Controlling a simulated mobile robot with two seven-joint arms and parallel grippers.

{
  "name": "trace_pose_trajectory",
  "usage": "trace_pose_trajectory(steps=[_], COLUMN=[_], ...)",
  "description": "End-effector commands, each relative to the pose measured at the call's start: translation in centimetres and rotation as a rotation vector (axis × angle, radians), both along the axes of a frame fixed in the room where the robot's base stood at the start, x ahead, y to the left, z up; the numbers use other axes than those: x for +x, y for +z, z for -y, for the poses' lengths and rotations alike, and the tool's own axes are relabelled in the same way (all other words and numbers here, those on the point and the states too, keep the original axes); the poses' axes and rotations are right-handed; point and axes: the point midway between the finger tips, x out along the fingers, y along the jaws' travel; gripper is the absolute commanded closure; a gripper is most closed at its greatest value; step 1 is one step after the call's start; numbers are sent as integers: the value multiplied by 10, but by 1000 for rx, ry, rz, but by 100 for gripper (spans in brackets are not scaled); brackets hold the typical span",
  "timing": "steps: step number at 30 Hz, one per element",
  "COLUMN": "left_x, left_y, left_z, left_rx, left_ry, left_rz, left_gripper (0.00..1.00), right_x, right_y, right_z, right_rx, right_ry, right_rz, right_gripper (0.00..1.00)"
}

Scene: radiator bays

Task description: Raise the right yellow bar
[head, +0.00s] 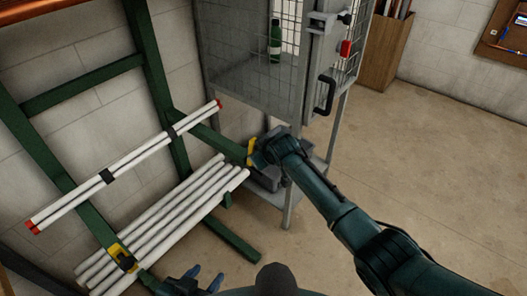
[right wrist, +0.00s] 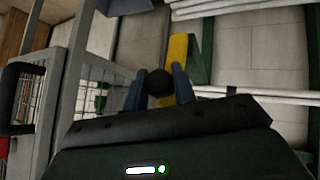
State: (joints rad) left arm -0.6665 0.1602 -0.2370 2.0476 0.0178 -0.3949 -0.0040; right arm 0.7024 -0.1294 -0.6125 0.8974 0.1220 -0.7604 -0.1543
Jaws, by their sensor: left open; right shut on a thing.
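The right yellow bar (head: 251,149) is on the end of a green rack arm, beside the tips of the white tubes. My right gripper (head: 262,156) is at it, coming from the right. In the right wrist view, its fingers (right wrist: 160,90) are shut on a round black knob (right wrist: 158,81), with the yellow bar (right wrist: 179,55) just behind. Part of the bar is hidden by the gripper and knob. The left yellow bar (head: 119,252), with a black knob, sits on the other rack arm. My left gripper (head: 205,281) is open and empty at the bottom edge.
White tubes with red ends (head: 130,165) lie on the upper arms of the green rack (head: 150,75). Several white tubes (head: 165,222) lie lower. A grey mesh cage (head: 235,75) with a black handle (head: 325,95) stands close behind my right gripper. The floor at right is clear.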

Motion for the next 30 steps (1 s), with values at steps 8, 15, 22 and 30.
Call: trace_pose_trajectory(steps=[8, 15, 22, 30], left_x=[1, 1, 1, 1], left_y=[1, 2, 2, 2], left_z=[0, 0, 0, 1], left_rx=[-1, -1, -1, -2], left_ry=[0, 0, 0, 0], left_rz=[3, 4, 5, 6], left_gripper=[55, 55, 55, 55], right_x=[5, 5, 5, 5], right_y=[15, 15, 15, 15], right_z=[-9, -9, -9, -9], right_rx=[31, 31, 31, 31], right_ry=[5, 5, 6, 6], right_rz=[30, 30, 29, 29], right_gripper=[100, 100, 100, 73])
